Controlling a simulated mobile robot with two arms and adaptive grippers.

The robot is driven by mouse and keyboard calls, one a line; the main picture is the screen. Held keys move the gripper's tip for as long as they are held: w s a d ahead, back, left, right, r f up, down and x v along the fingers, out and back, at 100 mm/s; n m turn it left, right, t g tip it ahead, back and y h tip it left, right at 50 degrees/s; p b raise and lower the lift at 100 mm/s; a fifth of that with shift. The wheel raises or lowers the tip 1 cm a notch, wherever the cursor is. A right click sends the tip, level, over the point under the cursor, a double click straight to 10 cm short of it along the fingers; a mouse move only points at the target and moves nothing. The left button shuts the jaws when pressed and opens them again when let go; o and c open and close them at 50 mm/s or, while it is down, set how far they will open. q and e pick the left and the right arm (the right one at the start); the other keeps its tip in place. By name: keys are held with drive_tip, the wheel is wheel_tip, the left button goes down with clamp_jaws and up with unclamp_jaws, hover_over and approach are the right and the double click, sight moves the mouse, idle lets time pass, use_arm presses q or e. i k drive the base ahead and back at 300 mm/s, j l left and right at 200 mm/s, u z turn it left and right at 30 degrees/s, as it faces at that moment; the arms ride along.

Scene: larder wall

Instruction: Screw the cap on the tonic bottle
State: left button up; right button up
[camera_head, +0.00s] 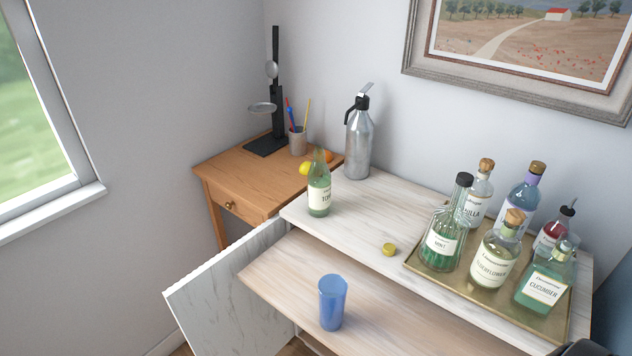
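The tonic bottle (319,190) is green glass with a pale label. It stands upright at the left end of the white marbled cabinet top, with no cap visible on its neck. A small yellow-gold cap (389,249) lies on the cabinet top, right of the bottle and nearer the front edge, apart from it. My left gripper is not in view. A dark piece, apparently of my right gripper (584,349), just enters at the bottom right corner. Its fingers are cut off, so its opening does not show.
A brass tray (416,264) with several syrup bottles fills the right of the cabinet top (372,207). A metal siphon (358,142) stands behind the tonic bottle. A blue cup (332,302) stands on the lower pull-out board (285,270). A wooden side table (237,170) holds fruit and a pen cup.

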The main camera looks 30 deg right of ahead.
sight(319, 176)
drive_tip(key=i+j+z, duration=0.15)
drive_tip(key=i+z, duration=0.35)
drive_tip(key=z, duration=1.25)
